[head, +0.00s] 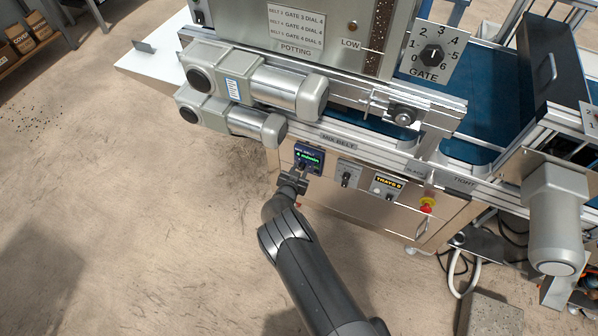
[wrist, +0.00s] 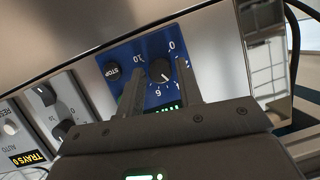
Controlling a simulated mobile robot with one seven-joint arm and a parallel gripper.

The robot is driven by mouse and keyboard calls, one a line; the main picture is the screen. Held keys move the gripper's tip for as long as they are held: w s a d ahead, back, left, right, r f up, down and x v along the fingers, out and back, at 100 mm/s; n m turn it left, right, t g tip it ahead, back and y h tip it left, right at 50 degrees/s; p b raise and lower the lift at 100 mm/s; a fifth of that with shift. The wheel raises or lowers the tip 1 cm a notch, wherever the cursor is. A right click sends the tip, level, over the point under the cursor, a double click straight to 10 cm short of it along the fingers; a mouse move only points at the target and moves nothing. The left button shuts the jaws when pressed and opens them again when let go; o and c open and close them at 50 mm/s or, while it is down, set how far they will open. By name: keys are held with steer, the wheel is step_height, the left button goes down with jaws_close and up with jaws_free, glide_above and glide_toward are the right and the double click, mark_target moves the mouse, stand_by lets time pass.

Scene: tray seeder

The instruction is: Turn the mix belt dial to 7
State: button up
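The blue mix belt panel (head: 308,158) is on the front of the machine, with a small lit display whose text is too small to read surely. In the wrist view the panel (wrist: 128,57) appears turned over, with a black round dial (wrist: 161,71) and a black STOP button (wrist: 112,72). The dial's white mark points to the lower right of the picture; its number is partly hidden by a finger. My gripper (head: 299,174) is at the panel. In the wrist view my gripper (wrist: 160,66) is open, its fingers on either side of the dial with gaps visible.
Grey switch panels (head: 347,174) and a TRAYS counter (head: 387,183) sit to the right of the blue panel, then a red emergency stop (head: 427,205). Grey motors (head: 232,118) and a metal rail overhang above. The gate dial (head: 432,55) is higher up.

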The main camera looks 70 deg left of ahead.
steer(key=c, duration=0.6)
steer(key=shift+c, duration=0.2)
steer(key=m, duration=0.1)
steer(key=m+g+y, duration=0.1)
steer(key=shift+w+d+m, duration=0.1)
steer(key=shift+w+m, duration=0.1)
steer(key=shift+m, duration=0.1)
steer(key=m+y, duration=0.2)
steer(key=m, duration=0.1)
steer(key=shift+w+f+g, duration=0.1)
steer(key=shift+f+g, duration=0.05)
steer(key=shift+g, duration=0.25)
steer(key=m+y, duration=0.1)
steer(key=m, duration=0.2)
steer(key=shift+w+d+f+y, duration=0.1)
steer(key=shift+y, duration=0.3)
steer(key=shift+f+m+y, duration=0.1)
steer(key=shift+m+y, duration=0.6)
steer(key=shift+m, duration=1)
